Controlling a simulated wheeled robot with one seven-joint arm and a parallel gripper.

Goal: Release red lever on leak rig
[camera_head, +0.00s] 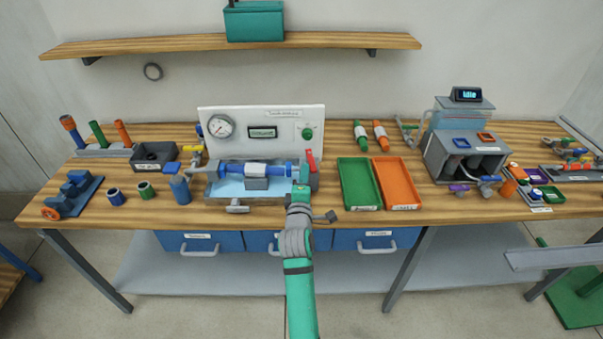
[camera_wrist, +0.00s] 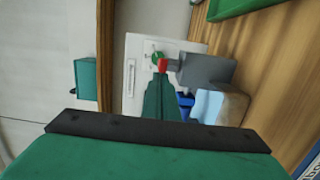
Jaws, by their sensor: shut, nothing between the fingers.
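The leak rig has a white upright panel (camera_head: 230,115) and a light-blue tray with a blue and white pipe part (camera_head: 256,171) lying across it. The red lever (camera_head: 310,160) stands roughly upright at the rig's right end, above a grey block. My gripper (camera_head: 301,178) is shut and empty, right beside the lever on its near left side. In the wrist view the lever's red end (camera_wrist: 162,65) shows just beyond the green fingertips (camera_wrist: 161,80), next to the grey block (camera_wrist: 202,70). I cannot tell whether they touch. The fingers hide part of the rig.
A green tray (camera_head: 344,160) and an orange tray (camera_head: 412,190) lie just right of the rig. A grey-blue machine (camera_head: 465,150) stands farther right. A wooden shelf (camera_head: 200,43) hangs above.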

